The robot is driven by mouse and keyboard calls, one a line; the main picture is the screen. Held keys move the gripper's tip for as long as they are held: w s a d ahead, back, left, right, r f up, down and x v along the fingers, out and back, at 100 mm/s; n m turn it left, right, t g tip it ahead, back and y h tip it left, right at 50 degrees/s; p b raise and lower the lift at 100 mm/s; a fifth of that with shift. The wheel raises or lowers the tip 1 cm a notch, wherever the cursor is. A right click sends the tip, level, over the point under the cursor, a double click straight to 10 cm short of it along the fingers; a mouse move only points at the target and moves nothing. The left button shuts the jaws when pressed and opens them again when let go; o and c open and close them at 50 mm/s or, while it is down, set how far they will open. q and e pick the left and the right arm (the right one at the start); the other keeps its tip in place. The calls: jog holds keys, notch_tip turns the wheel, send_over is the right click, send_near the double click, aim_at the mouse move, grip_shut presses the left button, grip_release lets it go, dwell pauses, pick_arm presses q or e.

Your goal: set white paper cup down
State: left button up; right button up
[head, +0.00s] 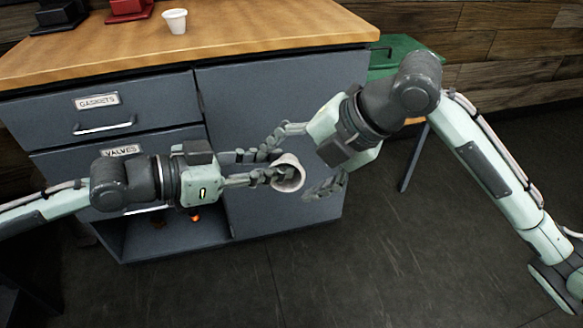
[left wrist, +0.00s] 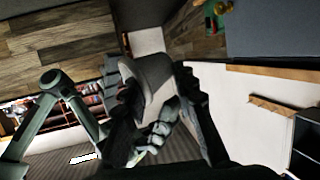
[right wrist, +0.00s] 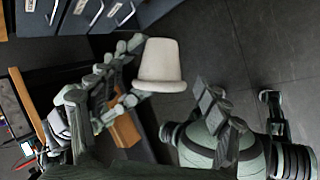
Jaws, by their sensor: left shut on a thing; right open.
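A white paper cup (head: 289,172) hangs tilted in the air in front of the grey cabinet in the head view. My left gripper (head: 272,176) is shut on it. The cup also fills the middle of the left wrist view (left wrist: 153,78) and shows in the right wrist view (right wrist: 161,66). My right gripper (head: 283,166) is open, with its fingers spread on either side of the cup. Whether the right fingers touch the cup cannot be told. A second white cup (head: 175,20) stands upright on the wooden counter top (head: 230,32).
The cabinet (head: 285,85) has labelled drawers (head: 98,102) and an open lower shelf. Red and black equipment (head: 128,8) stands at the counter's back left. The counter's right part is clear. A green object (head: 398,50) is beyond its right end. Dark floor (head: 370,270) lies in front.

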jog(key=c, duration=1.1)
pick_arm(q)
jog(key=o, duration=0.8)
pick_arm(e)
jog(key=shift+c, duration=0.5)
pick_arm(q)
jog(key=shift+a, duration=0.1)
